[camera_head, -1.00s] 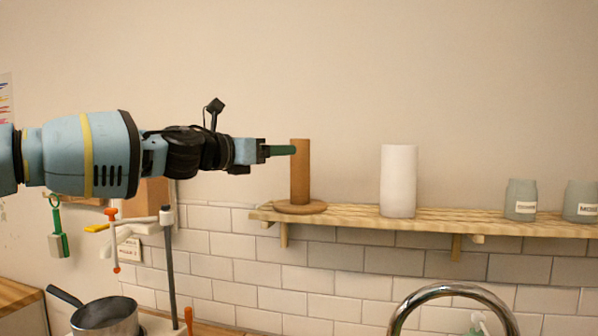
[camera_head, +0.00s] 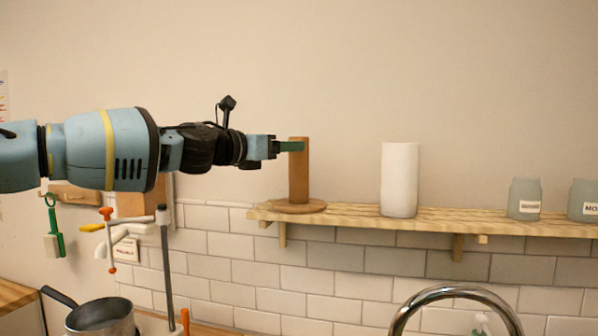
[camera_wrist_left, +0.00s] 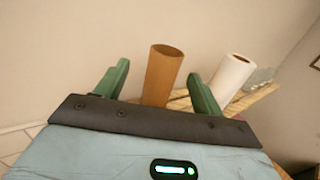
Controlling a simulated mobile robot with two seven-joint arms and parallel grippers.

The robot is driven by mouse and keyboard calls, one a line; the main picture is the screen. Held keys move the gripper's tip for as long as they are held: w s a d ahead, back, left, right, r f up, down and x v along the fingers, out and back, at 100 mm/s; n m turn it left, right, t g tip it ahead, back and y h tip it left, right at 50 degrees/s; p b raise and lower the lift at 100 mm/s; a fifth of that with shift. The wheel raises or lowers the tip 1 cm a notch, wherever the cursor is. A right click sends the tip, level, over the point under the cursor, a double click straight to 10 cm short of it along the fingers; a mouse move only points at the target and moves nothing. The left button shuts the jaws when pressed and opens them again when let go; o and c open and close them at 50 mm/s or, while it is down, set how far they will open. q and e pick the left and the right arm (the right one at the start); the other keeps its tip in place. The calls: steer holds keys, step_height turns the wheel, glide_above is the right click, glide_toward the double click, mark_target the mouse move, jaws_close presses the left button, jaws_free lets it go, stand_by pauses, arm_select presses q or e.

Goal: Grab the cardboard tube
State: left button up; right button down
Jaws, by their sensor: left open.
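The brown cardboard tube (camera_head: 299,180) stands upright on a round wooden base (camera_head: 298,206) at the left end of the wall shelf. My left gripper (camera_head: 291,147) reaches in from the left at the height of the tube's upper part, and a green finger overlaps the tube in the head view. In the left wrist view the tube (camera_wrist_left: 162,75) stands between the two spread green fingers (camera_wrist_left: 160,90), with a gap on each side. The left gripper is open. My right gripper is not in view.
A white paper roll (camera_head: 399,180) stands on the wooden shelf (camera_head: 350,215) to the right of the tube. Grey-green jars (camera_head: 524,198) stand farther right. Below are a pot (camera_head: 100,318), a metal stand rod (camera_head: 168,270) and a curved faucet (camera_head: 455,293).

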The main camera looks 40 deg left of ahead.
arm_select(q)
steer(key=w, duration=0.5)
steer(key=shift+d+f, duration=0.25)
steer(key=shift+d, duration=0.1)
steer(key=c, duration=1.3)
steer(key=shift+r, duration=0.15)
